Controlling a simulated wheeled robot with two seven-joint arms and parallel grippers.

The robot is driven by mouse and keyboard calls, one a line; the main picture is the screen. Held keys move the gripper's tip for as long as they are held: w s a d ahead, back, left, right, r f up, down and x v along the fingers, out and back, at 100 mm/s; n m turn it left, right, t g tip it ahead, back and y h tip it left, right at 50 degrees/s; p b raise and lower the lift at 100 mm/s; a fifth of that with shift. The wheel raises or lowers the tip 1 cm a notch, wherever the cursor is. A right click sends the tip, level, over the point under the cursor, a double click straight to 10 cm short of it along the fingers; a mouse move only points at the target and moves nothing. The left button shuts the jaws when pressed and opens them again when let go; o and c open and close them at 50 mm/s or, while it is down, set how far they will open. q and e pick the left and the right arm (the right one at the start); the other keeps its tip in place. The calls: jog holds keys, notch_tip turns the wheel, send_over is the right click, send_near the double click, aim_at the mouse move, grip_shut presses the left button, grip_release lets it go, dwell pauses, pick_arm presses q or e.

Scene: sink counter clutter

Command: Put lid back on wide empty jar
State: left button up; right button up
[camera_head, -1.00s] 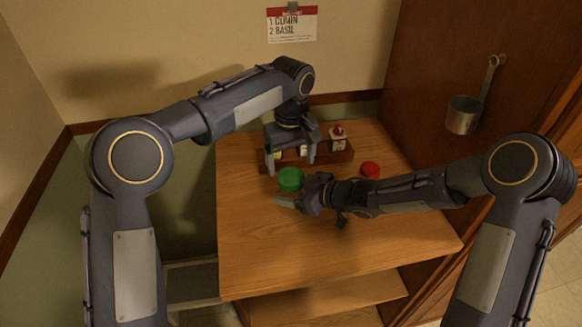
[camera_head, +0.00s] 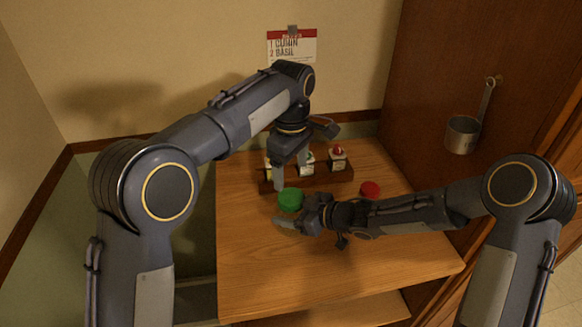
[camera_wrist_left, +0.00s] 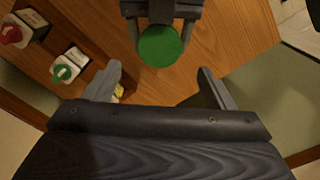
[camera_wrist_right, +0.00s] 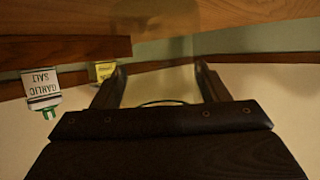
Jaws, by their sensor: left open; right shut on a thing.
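My right gripper (camera_head: 300,215) is shut on the wide jar, whose clear glass (camera_wrist_right: 165,55) shows faintly between the fingers in the right wrist view. A round green lid (camera_head: 291,198) is at the jar's top, between the right fingers as seen in the left wrist view (camera_wrist_left: 160,45). I cannot tell whether it sits fully on the jar. My left gripper (camera_head: 290,172) is open and empty. It points down just behind the green lid, in front of the rack, apart from the lid. Its open fingers show in the left wrist view (camera_wrist_left: 160,88).
A wooden rack (camera_head: 325,180) with several spice jars stands at the back of the table. A red lid or cap (camera_head: 370,190) is on the table behind my right forearm. A recipe card (camera_head: 291,46) and a metal cup (camera_head: 463,134) hang behind. The table's front (camera_head: 330,275) is clear.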

aim_at(291, 197)
pick_arm(q)
jog(key=shift+f, duration=4.05)
jog(key=shift+c, duration=0.2)
jog(key=c, duration=1)
jog(key=m, duration=0.6)
jog(key=shift+m, duration=0.3)
jog(key=o, duration=1.1)
